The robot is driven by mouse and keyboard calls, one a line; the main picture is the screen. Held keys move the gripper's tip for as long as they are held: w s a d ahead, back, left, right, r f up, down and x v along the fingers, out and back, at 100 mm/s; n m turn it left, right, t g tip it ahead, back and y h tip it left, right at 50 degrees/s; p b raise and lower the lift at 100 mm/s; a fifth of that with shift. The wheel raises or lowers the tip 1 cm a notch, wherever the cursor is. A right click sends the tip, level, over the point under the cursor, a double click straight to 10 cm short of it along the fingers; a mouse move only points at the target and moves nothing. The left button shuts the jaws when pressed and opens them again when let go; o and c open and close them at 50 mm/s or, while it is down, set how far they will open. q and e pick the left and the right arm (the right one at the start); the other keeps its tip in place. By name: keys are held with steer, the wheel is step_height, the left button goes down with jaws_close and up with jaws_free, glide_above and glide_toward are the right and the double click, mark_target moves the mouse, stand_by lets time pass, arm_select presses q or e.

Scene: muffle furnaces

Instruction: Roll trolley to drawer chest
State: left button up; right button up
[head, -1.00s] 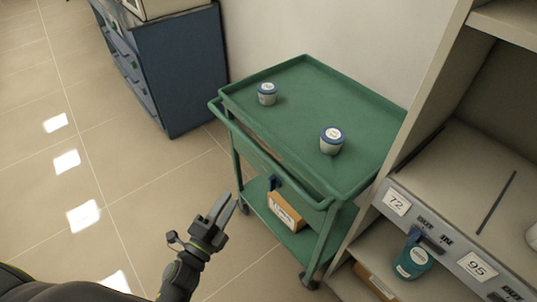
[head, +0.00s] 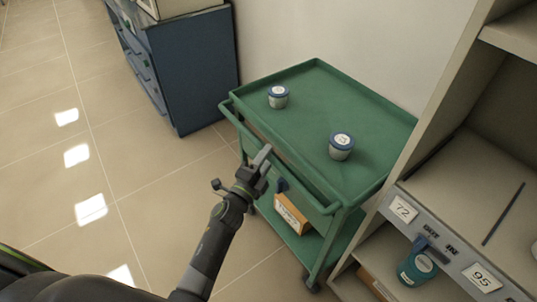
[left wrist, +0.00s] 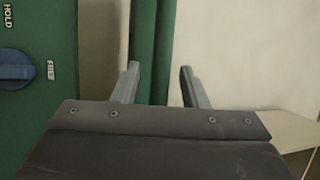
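The green two-shelf trolley (head: 310,85) stands against the wall, between the drawer chest and the shelf unit. Its handle bar (head: 280,165) runs along the side facing me. My left gripper (head: 264,157) is at this bar, fingers apart. In the left wrist view the open fingers (left wrist: 160,85) have the green bar (left wrist: 163,45) between them, with no clear sign of gripping. A blue knob (left wrist: 15,72) on a green panel is marked FREE and HOLD. The blue drawer chest (head: 190,75) stands at upper left. My right gripper is not in view.
Two blue-lidded jars (head: 278,97) (head: 341,146) stand on the trolley's top. An orange-brown box (head: 291,215) is on its lower shelf. The shelf unit (head: 440,215), with labels 72 and 95, is close on the right. Tiled floor (head: 130,170) is clear at left.

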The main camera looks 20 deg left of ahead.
arm_select(q)
steer(key=shift+w+d+r, duration=0.15)
steer(key=shift+w+d, duration=0.05)
steer(key=shift+w, duration=0.45)
steer(key=shift+c, duration=0.4)
jaws_close()
